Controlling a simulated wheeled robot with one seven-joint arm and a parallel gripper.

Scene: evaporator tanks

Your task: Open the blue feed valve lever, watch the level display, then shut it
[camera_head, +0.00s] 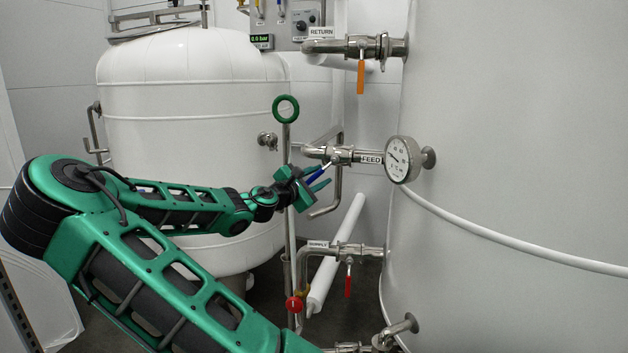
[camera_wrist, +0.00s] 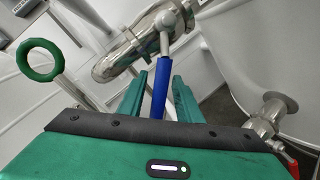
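The blue feed valve lever (camera_head: 316,174) slants down and left from the valve body on the pipe labelled FEED (camera_head: 371,160). In the wrist view the blue lever (camera_wrist: 160,92) runs between the two green fingers. My gripper (camera_head: 321,178) is at the lever. In the wrist view my gripper (camera_wrist: 160,78) is open, with one finger on each side of the lever and a visible gap at the left. Contact on the right is unclear. The lever's lower end is hidden by the gripper. A small display (camera_head: 261,41) reads 0.0 bar; no display marked as level is legible.
A round dial gauge (camera_head: 399,160) sits right of the feed valve. An orange lever (camera_head: 361,77) hangs above on the RETURN pipe. A red lever (camera_head: 348,281) and red knob (camera_head: 293,304) are below. A green ring handle (camera_head: 286,109) stands close left of the gripper.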

